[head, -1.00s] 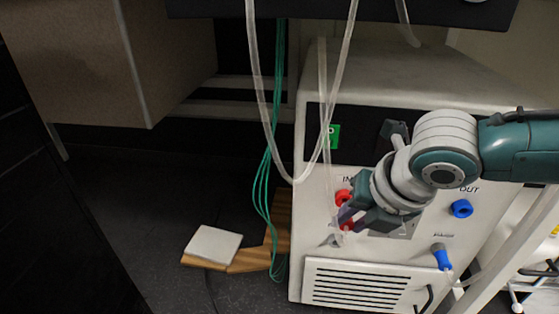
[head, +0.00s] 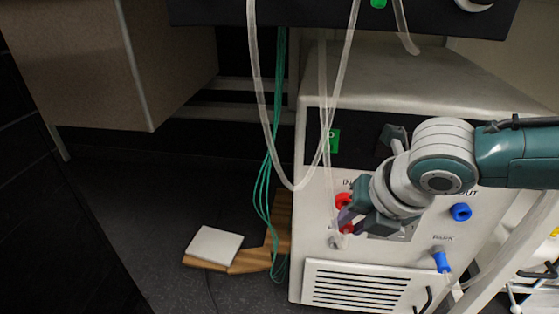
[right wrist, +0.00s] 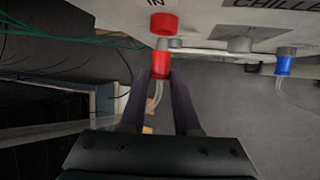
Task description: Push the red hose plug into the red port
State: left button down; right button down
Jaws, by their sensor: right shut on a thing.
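The red port (head: 343,200) is a ring on the front of the white chiller, under the "IN" label. In the right wrist view the red port (right wrist: 163,24) is at the top centre. My right gripper (head: 348,215) is in front of the panel, just below the port. It is shut on the red hose plug (right wrist: 161,66), which also shows in the head view (head: 346,228), partly hidden by the fingers. The plug's grey tip points toward the port in the wrist view; I cannot tell whether they touch. A clear hose trails from the plug. My left gripper is not in view.
The chiller (head: 430,72) also bears a blue port (head: 460,212) and, below it, a blue plug (head: 442,261) on a grey fitting. Clear tubing (head: 270,130) loops down in front. Green cables (head: 265,180) hang left of the chiller. A dark shelf (head: 330,12) overhangs it.

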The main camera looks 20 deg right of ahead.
jog(key=shift+w+d+b, duration=0.3)
jog(key=shift+w, duration=0.2)
jog(key=shift+w+d+b, duration=0.3)
jog(key=shift+w, duration=0.2)
dwell(1.3)
jog(key=c, duration=0.5)
grip_release()
jog(key=shift+c, duration=0.2)
jog(key=p+v, duration=0.7)
jog(key=v, duration=0.3)
